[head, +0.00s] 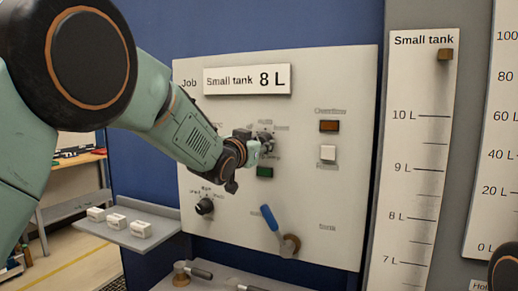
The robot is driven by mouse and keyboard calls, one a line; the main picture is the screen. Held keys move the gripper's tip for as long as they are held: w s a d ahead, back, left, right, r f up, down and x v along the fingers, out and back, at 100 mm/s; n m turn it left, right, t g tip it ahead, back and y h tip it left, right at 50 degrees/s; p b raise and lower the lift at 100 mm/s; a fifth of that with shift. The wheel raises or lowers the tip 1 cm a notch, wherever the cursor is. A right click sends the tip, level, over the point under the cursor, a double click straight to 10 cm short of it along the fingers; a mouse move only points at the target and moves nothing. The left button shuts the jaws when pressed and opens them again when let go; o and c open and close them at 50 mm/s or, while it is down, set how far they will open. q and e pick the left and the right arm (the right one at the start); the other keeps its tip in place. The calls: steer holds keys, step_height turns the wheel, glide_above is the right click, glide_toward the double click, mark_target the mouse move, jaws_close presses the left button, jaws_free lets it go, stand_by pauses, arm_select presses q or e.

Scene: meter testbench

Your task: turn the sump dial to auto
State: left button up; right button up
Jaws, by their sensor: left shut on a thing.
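My left gripper (264,143) reaches in from the left and is shut at the upper middle of the white panel (325,190), on what appears to be the sump dial. The gripper hides most of that dial, so its pointer position cannot be read. Small blurred labels sit around it. A second black dial (205,207) with its own labels sits lower left on the panel, apart from the gripper. My right gripper is not in view.
A green button (265,172) sits just below the gripper. An amber lamp (329,126) and a white button (328,153) are to its right. A blue-handled lever (270,217) is below. A shelf (160,232) with white blocks stands left.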

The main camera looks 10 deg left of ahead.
arm_select(q)
steer(key=shift+m+b, duration=1.05)
steer(key=shift+m, duration=1.15)
steer(key=o, duration=1.2)
steer(key=shift+s, duration=0.1)
steer(key=s, duration=0.4)
steer(key=s+a, duration=0.1)
steer(key=s, duration=0.2)
steer(key=s+a, duration=0.1)
steer(key=s, duration=0.3)
steer(key=shift+s+a, duration=0.15)
steer(key=shift+s, duration=0.2)
